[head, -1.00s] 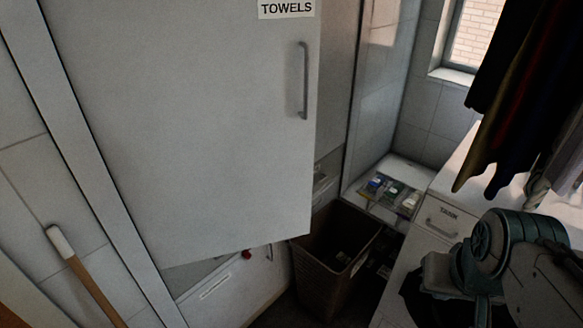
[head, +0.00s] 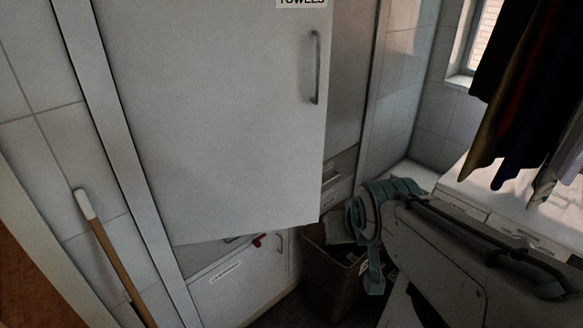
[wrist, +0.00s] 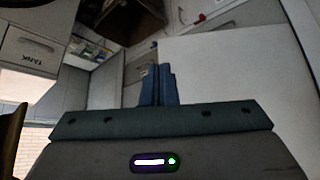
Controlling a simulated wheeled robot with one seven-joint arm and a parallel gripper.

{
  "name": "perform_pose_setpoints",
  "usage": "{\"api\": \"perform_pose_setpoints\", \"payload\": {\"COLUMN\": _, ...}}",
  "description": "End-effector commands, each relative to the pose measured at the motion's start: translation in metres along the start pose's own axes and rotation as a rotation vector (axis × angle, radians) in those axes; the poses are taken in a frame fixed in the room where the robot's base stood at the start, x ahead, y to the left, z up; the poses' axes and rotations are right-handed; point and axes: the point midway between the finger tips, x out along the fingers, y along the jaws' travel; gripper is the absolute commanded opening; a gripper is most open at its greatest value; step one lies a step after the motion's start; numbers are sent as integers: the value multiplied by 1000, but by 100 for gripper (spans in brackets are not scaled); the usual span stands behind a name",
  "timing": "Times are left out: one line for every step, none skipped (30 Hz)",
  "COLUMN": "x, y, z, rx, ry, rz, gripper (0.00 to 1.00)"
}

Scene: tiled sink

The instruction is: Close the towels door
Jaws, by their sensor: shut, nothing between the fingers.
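The towels door (head: 210,120) is a large pale panel at the left and middle of the head view. It has a grey bar handle (head: 315,68) near its right edge and a TOWELS label (head: 301,3) cut off at the top. The door stands open, swung out from the cabinet, with a gap behind its right edge. It seems to be the pale panel in the wrist view (wrist: 235,75) too. My gripper (wrist: 158,72) is shut and empty, with its blue fingers together beside the panel's edge. In the head view my arm is right of the door's lower right corner.
A brown bin (head: 318,262) stands on the floor below the door edge, partly hidden by my arm. A white lower cabinet door (head: 240,285) is under the towels door. A wooden-handled stick (head: 115,255) leans at the left. Dark clothes (head: 530,95) hang at the right.

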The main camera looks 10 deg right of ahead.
Motion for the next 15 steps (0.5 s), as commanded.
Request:
{"api": "perform_pose_setpoints", "payload": {"x": 29, "y": 0, "z": -2, "rx": -3, "ry": 68, "rz": 1, "gripper": 0}}
{"api": "perform_pose_setpoints", "payload": {"x": 38, "y": 0, "z": -10, "rx": -4, "ry": 118, "rz": 0, "gripper": 0}}
{"api": "perform_pose_setpoints", "payload": {"x": 49, "y": 0, "z": -20, "rx": -6, "ry": 183, "rz": -2, "gripper": 0}}
{"api": "perform_pose_setpoints", "payload": {"x": 57, "y": -1, "z": -27, "rx": -7, "ry": 232, "rz": -5, "gripper": 0}}
{"api": "perform_pose_setpoints", "payload": {"x": 64, "y": -1, "z": -35, "rx": -9, "ry": 280, "rz": -8, "gripper": 0}}
{"api": "perform_pose_setpoints", "payload": {"x": 73, "y": -2, "z": -44, "rx": -12, "ry": 345, "rz": -13, "gripper": 0}}
{"api": "perform_pose_setpoints", "payload": {"x": 79, "y": -4, "z": -51, "rx": -16, "ry": 393, "rz": -18, "gripper": 0}}
{"api": "perform_pose_setpoints", "payload": {"x": 85, "y": -4, "z": -57, "rx": -17, "ry": 442, "rz": -24, "gripper": 0}}
{"api": "perform_pose_setpoints", "payload": {"x": 92, "y": -6, "z": -66, "rx": -19, "ry": 506, "rz": -32, "gripper": 0}}
{"api": "perform_pose_setpoints", "payload": {"x": 96, "y": -7, "z": -72, "rx": -22, "ry": 553, "rz": -39, "gripper": 0}}
{"api": "perform_pose_setpoints", "payload": {"x": 100, "y": -9, "z": -77, "rx": -25, "ry": 597, "rz": -46, "gripper": 0}}
{"api": "perform_pose_setpoints", "payload": {"x": 104, "y": -11, "z": -84, "rx": -28, "ry": 656, "rz": -56, "gripper": 0}}
{"api": "perform_pose_setpoints", "payload": {"x": 106, "y": -13, "z": -88, "rx": -31, "ry": 695, "rz": -64, "gripper": 0}}
{"api": "perform_pose_setpoints", "payload": {"x": 108, "y": -14, "z": -92, "rx": -33, "ry": 734, "rz": -73, "gripper": 0}}
{"api": "perform_pose_setpoints", "payload": {"x": 110, "y": -16, "z": -97, "rx": -36, "ry": 781, "rz": -83, "gripper": 0}}
